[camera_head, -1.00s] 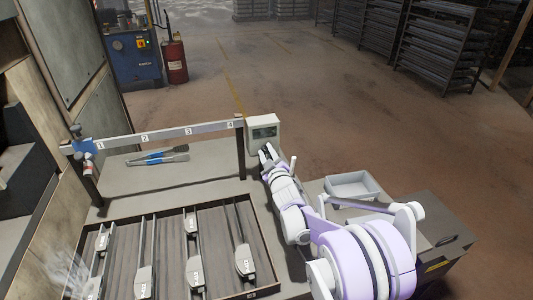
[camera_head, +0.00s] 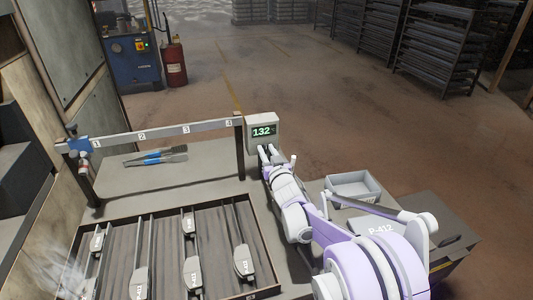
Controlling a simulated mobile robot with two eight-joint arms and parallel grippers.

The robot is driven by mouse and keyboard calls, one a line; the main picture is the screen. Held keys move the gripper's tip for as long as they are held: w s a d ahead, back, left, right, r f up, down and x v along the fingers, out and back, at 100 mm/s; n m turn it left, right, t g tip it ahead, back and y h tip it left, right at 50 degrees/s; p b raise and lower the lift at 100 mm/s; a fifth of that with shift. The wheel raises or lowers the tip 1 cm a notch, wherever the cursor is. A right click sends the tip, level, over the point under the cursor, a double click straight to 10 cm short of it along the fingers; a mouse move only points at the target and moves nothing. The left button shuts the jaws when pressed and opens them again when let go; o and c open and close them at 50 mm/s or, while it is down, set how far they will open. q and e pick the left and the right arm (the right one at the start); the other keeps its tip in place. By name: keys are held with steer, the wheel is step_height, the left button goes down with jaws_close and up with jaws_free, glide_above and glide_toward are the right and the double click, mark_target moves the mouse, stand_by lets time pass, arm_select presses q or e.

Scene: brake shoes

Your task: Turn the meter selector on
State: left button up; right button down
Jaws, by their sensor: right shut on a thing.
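The meter (camera_head: 263,132) is a pale box on a post at the right end of the numbered rail. The selector itself is hidden behind the fingers. My left gripper is not in view.
A numbered rail (camera_head: 160,134) spans the bench. Blue-handled tools (camera_head: 160,156) lie behind the tray. A tray (camera_head: 255,222) in front holds several labelled brake shoes (camera_head: 244,262). A grey bin (camera_head: 352,186) stands right of my right arm.

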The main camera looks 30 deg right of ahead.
steer(key=shift+d+f+m+b, duration=0.1)
steer(key=shift+m+b, duration=0.15)
steer(key=shift+m, duration=1.55)
steer(key=shift+d+f+m+b, duration=0.1)
steer(key=shift+m+b, duration=0.15)
steer(key=shift+m, duration=1.55)
steer(key=shift+r, duration=0.1)
steer(key=c, duration=0.9)
jaws_free()
steer(key=shift+c, duration=0.2)
steer(key=shift+s, duration=0.1)
steer(key=v, duration=1)
steer(key=shift+s, duration=0.4)
